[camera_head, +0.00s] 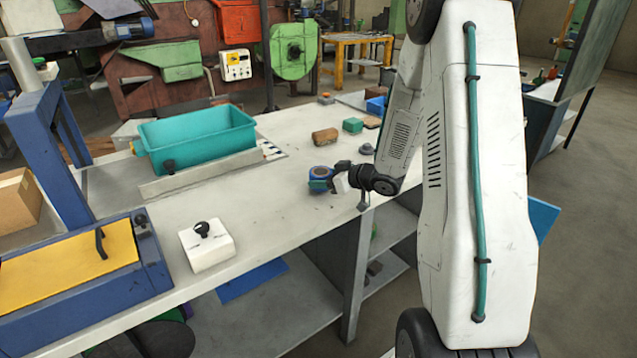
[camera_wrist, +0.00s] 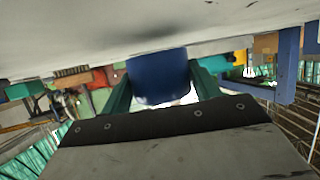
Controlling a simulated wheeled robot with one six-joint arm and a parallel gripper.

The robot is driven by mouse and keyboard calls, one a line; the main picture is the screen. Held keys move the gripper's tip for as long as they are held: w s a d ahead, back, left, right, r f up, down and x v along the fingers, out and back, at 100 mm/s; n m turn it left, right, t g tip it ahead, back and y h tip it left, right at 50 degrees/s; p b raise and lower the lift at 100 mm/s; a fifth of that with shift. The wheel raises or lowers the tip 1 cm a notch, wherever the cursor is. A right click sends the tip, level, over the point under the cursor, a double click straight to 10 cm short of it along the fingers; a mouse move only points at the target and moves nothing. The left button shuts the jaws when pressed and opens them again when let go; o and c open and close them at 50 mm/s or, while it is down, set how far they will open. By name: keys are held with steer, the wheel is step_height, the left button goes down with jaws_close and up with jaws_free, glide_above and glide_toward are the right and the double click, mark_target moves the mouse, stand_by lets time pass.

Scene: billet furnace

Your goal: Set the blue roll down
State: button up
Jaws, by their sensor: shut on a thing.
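The blue roll (camera_head: 321,171) is at the bench top's front half, at the end of my arm. My gripper (camera_head: 324,183) is shut on it, with one green finger showing on its near side. In the wrist view the blue roll (camera_wrist: 158,78) fills the space between the two green fingers of my gripper (camera_wrist: 160,85). The pale bench top (camera_wrist: 80,45) lies across the top of that view, close against the roll. Whether the roll touches the bench top (camera_head: 262,205) or hangs just above it, I cannot tell.
A teal bin (camera_head: 200,142) stands left behind a low metal strip. A white switch box (camera_head: 207,247) is at front left. A brown block (camera_head: 325,137), a green block (camera_head: 352,125) and a small grey piece (camera_head: 366,149) lie beyond the roll. The bench between is clear.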

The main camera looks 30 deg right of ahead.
steer(key=shift+d+f, duration=0.1)
steer(key=shift+f, duration=0.75)
steer(key=o, duration=1)
steer(key=shift+f, duration=0.1)
